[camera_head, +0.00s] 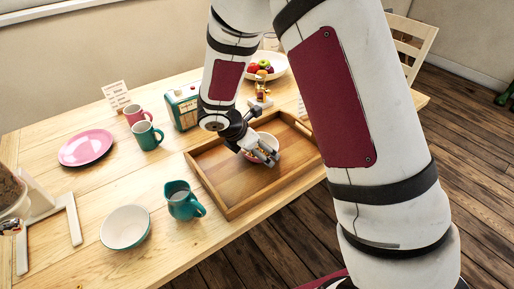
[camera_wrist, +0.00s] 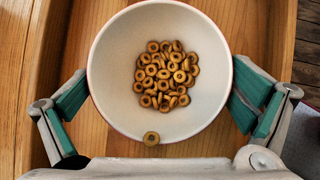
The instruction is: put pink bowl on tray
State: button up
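The pink bowl (camera_head: 268,141) shows a white inside with a thin pinkish rim in the head view. In the wrist view the bowl (camera_wrist: 112,70) is upright and holds many brown cereal rings (camera_wrist: 165,75); one ring lies apart near its rim. My gripper (camera_head: 262,152) has its fingers on opposite sides of the bowl, with the green pads (camera_wrist: 160,92) against its outer wall. The bowl is inside the outline of the wooden tray (camera_head: 232,190), at its middle. Whether its base touches the tray floor is hidden.
Left of the tray stand a teal pitcher (camera_head: 183,203) and a white-and-teal bowl (camera_head: 125,227). A pink plate (camera_head: 86,147), two mugs (camera_head: 146,135) and a teal radio (camera_head: 182,106) are farther back. A fruit bowl (camera_head: 266,67) stands behind the tray. The tray's raised walls surround my gripper.

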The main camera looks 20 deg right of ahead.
jog(key=shift+r, duration=0.15)
jog(key=shift+a+r, duration=0.15)
jog(key=shift+r, duration=0.15)
jog(key=p+v, duration=0.2)
jog(key=v, duration=0.9)
jog(key=s+d+r+m, duration=0.4)
jog(key=r, duration=0.2)
jog(key=s+d+r+m+g+y, duration=0.1)
jog(key=s+d+r+m, duration=0.3)
jog(key=s+r+m, duration=0.3)
jog(key=s+a+r+m+y, duration=0.1)
jog(key=s+m+y, duration=0.3)
jog(key=s+m, duration=0.8)
jog(key=s+r, duration=0.1)
jog(key=s, duration=0.6)
jog(key=shift+r+t+y, duration=0.15)
jog(key=shift+t+y, duration=0.15)
jog(key=shift+y, duration=0.1)
jog(key=shift+s, duration=0.15)
